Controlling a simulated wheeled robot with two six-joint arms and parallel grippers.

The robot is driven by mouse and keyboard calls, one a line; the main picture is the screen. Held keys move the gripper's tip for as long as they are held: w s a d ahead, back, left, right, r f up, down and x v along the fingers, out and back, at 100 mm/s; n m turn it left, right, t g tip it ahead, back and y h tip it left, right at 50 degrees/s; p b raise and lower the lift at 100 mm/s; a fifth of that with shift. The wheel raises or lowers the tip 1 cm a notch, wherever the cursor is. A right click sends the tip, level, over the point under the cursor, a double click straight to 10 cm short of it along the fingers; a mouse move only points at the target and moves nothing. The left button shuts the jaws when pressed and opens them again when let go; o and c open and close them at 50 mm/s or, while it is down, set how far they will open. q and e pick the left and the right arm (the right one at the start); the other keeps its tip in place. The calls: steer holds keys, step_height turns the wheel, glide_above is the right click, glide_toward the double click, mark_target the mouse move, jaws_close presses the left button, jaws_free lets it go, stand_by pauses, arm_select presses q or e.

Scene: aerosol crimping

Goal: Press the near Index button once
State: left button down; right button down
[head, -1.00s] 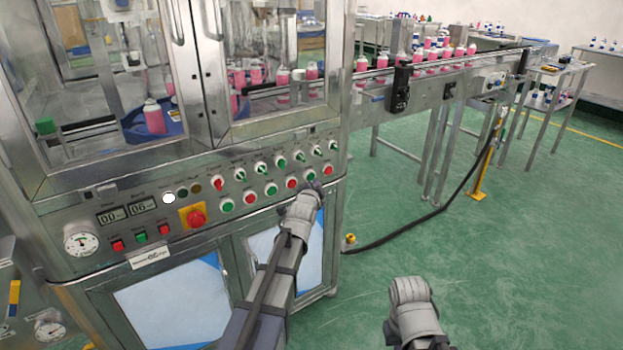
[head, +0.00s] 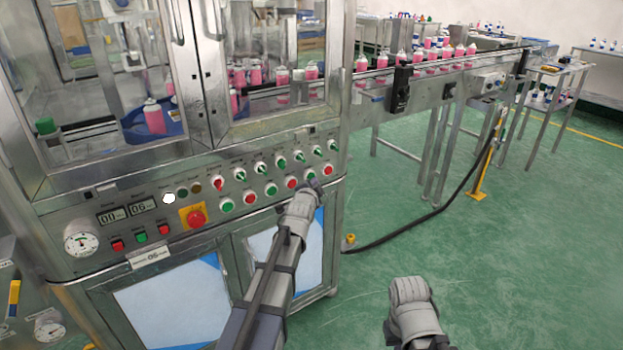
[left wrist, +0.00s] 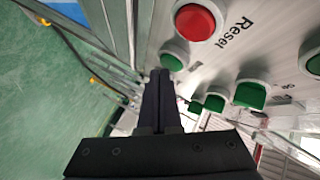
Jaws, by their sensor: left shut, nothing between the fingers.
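The lower row of the machine's control panel has green and red push buttons. The rightmost green button (head: 309,175) is right at the tip of my left gripper (head: 313,186); its label cannot be read. In the left wrist view, my shut, empty fingers (left wrist: 160,78) reach up to a green button (left wrist: 171,61), their tips at or just beside its edge. I cannot tell whether they touch it or whether it is pressed in. A red button (left wrist: 195,21) marked Reset is beside it.
Green switches (left wrist: 250,95) are close to my left fingers. A red emergency stop (head: 195,216) on a yellow plate is to the left. A conveyor (head: 430,75) with pink cans leaves the machine to the right. The green floor (head: 480,270) is clear there.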

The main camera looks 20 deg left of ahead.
arm_select(q)
steer(key=shift+w+a, duration=0.25)
steer(key=shift+a, duration=0.1)
stand_by(0.5)
steer(key=shift+d, duration=0.1)
stand_by(0.3)
steer(key=shift+s+d, duration=0.5)
steer(key=shift+d, duration=0.1)
steer(key=shift+s+d, duration=0.8)
steer(key=shift+d, duration=0.2)
steer(key=shift+s+d, duration=0.75)
steer(key=shift+d, duration=0.2)
